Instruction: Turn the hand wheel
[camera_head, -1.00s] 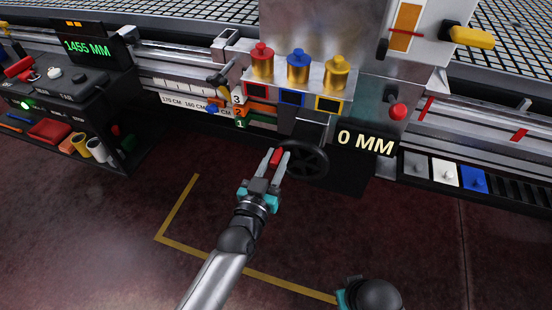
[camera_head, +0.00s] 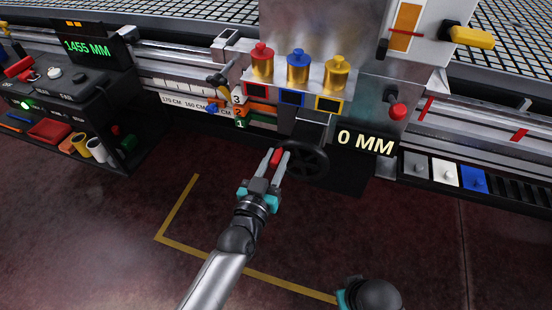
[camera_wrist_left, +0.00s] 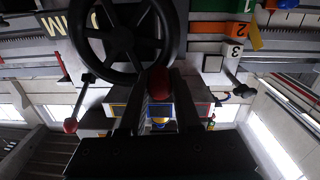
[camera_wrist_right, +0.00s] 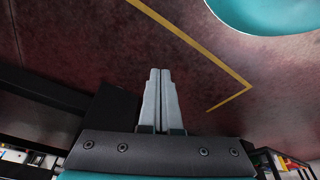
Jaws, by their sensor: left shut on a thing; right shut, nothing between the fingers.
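The black hand wheel (camera_head: 308,160) is mounted low on the machine front, left of and below the display reading 0 MM (camera_head: 366,143). It shows large in the left wrist view (camera_wrist_left: 128,42), with several spokes and a red handle (camera_wrist_left: 159,84) at its rim. My left gripper (camera_head: 278,156) is shut on the red handle (camera_head: 275,157), with one finger on each side of it. My right gripper (camera_wrist_right: 158,85) is shut and empty, with its fingertips together above the floor in the right wrist view. In the head view only part of my right arm shows at the bottom.
Red, blue and gold knobs (camera_head: 298,66) stand on the machine above the wheel. A red-tipped lever (camera_head: 398,111) sticks out to the right. A black cart (camera_head: 75,110) with a 1455 MM display stands at left. The floor in front, with a yellow line (camera_head: 181,203), is clear.

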